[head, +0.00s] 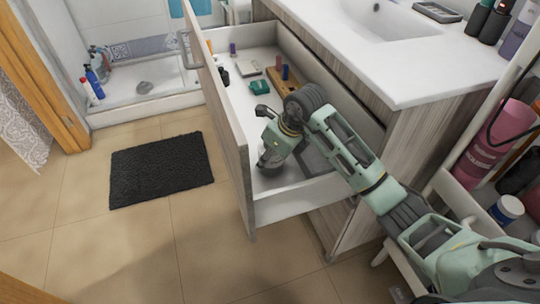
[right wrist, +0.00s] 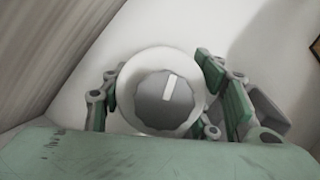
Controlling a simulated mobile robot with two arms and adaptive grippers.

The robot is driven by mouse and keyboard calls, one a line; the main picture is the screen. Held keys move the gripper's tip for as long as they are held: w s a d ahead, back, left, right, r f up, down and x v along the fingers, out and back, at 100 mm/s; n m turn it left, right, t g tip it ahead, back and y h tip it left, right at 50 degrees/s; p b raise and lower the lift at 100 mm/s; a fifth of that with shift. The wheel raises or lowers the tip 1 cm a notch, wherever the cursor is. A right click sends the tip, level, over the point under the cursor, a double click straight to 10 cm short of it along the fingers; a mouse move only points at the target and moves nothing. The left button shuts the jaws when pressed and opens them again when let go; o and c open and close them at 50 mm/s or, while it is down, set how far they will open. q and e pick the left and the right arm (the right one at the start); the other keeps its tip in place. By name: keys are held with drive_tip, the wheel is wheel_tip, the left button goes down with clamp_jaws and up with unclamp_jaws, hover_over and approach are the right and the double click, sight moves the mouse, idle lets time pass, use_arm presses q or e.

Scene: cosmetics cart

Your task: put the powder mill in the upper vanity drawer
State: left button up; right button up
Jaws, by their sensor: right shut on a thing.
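The upper vanity drawer (head: 290,208) is pulled open, with its grey wood front facing left. My right gripper (head: 270,154) reaches down into its near end. In the right wrist view the powder mill (right wrist: 167,100) is a round pale body with a grey knurled knob and a white line on it. The fingers of my right gripper (right wrist: 160,88) stand on either side of the mill and are shut on it. In the head view my gripper mostly hides the mill. I cannot tell whether it touches the drawer floor. My left gripper is out of view.
The drawer's far part holds a green item (head: 260,87), a wooden tray (head: 276,82) with small bottles, and a pale flat case (head: 247,68). A dark box (head: 316,160) lies right of my gripper. The countertop (head: 400,75) overhangs at right; a cart with bottles stands beyond.

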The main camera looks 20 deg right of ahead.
drive_tip(key=o, duration=1.6)
drive_tip(key=shift+f, duration=0.1)
drive_tip(key=shift+r, duration=0.35)
drive_tip(key=v, duration=0.2)
drive_tip(key=shift+s+d+r+p, duration=0.1)
drive_tip(key=shift+d+r+p, duration=0.1)
drive_tip(key=shift+p, duration=0.2)
drive_tip(key=shift+p+v, duration=0.35)
drive_tip(key=shift+v, duration=2)
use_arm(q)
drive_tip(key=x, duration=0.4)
use_arm(e)
drive_tip(key=shift+a, duration=0.1)
